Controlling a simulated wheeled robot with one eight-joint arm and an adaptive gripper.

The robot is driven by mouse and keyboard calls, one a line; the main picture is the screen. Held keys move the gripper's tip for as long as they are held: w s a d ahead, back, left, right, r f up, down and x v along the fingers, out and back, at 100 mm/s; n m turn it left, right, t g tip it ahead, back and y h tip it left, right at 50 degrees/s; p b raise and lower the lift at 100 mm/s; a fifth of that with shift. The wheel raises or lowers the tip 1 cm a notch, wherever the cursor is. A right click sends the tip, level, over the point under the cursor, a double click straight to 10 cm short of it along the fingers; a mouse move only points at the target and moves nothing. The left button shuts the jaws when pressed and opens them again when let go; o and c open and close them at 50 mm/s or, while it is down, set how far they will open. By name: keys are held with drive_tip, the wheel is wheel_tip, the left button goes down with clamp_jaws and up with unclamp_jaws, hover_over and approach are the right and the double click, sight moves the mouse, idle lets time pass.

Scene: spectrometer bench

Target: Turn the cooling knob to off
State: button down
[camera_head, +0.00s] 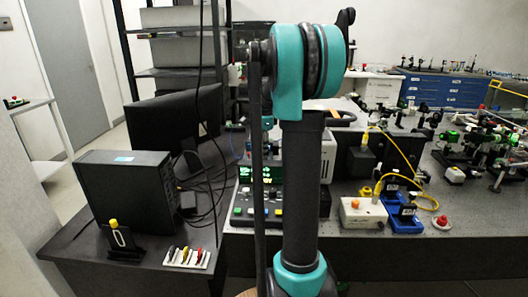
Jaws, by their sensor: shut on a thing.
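I cannot pick out a cooling knob for certain. An instrument with a green lit display (246,174) stands on the bench at the centre, partly behind my arm. A dark control box with several coloured buttons (243,211) sits in front of it. A pale box (352,213) with an orange knob or button (354,204) is just right of my arm. My upright arm link and its teal joint fill the middle of the view. My gripper cannot be made out, and its contact with any knob is hidden.
A black computer case (125,190) and a monitor (177,122) stand at left, with loose cables. A white strip with several small coloured tools (187,258) lies at the front. Yellow cable (405,160) and blue mounts (404,221) are right of my arm. More optics crowd the far right.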

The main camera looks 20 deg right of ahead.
drive_tip(key=n, duration=0.4)
drive_tip(key=shift+n, duration=0.3)
drive_tip(key=n, duration=1)
drive_tip(key=shift+n, duration=0.4)
drive_tip(key=n, duration=0.4)
drive_tip(key=shift+n, duration=0.3)
drive_tip(key=c, duration=1.4)
unclamp_jaws()
